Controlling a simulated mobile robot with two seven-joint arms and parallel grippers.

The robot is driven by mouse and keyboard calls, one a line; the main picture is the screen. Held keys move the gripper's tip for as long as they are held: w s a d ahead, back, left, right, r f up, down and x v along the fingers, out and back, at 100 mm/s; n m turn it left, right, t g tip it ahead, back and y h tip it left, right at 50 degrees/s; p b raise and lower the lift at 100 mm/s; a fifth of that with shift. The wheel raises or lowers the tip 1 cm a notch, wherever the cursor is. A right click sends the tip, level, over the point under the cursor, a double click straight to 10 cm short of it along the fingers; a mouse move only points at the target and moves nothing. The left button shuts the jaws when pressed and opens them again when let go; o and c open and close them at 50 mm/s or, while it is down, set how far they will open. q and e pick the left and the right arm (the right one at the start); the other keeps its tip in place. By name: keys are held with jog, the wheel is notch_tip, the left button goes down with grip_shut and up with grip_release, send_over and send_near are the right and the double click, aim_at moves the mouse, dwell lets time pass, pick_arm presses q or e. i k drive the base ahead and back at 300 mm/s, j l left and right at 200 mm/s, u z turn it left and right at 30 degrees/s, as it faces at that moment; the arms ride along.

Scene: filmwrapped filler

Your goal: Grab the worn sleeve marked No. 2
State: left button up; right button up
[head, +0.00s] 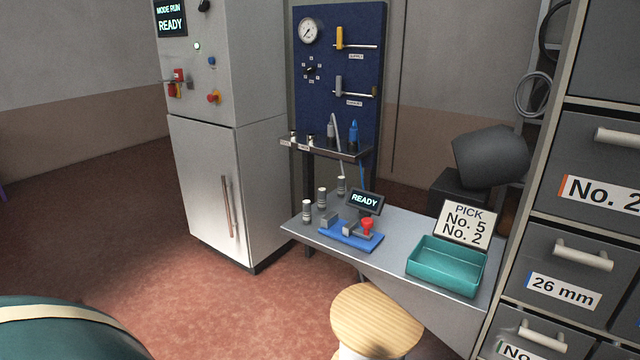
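Several small cylinders might be sleeves. Three silvery ones with dark bands stand upright on the grey bench (385,262): a front one (307,211), a middle one (322,197) and a back one (341,185). Two more small pieces, a left one (294,137) and a right one (311,141), stand on the panel shelf (345,152) beside small white labels too small to read. I cannot tell which is the worn No. 2 sleeve. A sign (466,224) reads "PICK No. 5 No. 2". Neither of my grippers is in view.
A blue fixture (342,238) with a red knob and a "READY" display (364,201) sit on the bench, left of an empty-looking teal tray (447,270). A round wooden-topped stool (375,320) stands in front. Labelled drawers (570,255) flank the right; a grey cabinet (205,190) stands left.

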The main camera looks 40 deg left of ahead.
aim_at(321, 192)
jog(key=i+j, duration=0.15)
jog(key=j, duration=0.2)
jog(key=i+j, duration=0.15)
jog(key=j, duration=0.2)
jog(key=i+j, duration=0.15)
jog(key=j, duration=0.25)
jog(key=i+j, duration=0.15)
jog(key=j, duration=0.2)
jog(key=i+j, duration=0.15)
jog(key=j, duration=0.2)
jog(key=i+j, duration=0.15)
jog(key=j, duration=0.2)
jog(key=i+j, duration=0.15)
jog(key=j, duration=0.2)
jog(key=i+j, duration=0.15)
jog(key=j, duration=0.2)
